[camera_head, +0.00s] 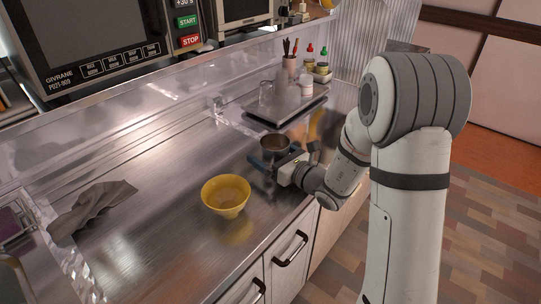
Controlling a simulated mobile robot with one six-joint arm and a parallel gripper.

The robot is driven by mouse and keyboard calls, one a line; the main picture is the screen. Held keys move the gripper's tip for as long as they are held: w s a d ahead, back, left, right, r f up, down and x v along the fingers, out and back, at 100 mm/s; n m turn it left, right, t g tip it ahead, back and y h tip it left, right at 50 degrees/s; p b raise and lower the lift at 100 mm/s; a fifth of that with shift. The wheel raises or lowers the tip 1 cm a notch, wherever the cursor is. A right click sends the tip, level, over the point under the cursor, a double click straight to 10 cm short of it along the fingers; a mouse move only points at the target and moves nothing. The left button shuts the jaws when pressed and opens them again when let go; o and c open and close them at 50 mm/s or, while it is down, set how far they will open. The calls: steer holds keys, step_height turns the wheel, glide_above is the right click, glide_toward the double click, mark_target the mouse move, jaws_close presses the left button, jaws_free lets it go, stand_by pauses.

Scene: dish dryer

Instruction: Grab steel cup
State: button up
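The steel cup (274,142) stands on the metal counter right of the yellow bowl, its dark round opening facing up. My gripper (272,160) is low over the counter at the near side of the cup, reaching in from the right. Its dark fingers overlap the cup's lower part in this view. They hide that part, and I cannot tell whether they touch the cup or how far apart they are.
A yellow bowl (226,194) stands close to the left of my gripper. A grey cloth (90,208) lies at the left. A tray (286,106) with a glass, bottles and a utensil holder is behind the cup. The counter's middle is clear.

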steer(key=c, duration=1.3)
steer(key=shift+r, duration=0.15)
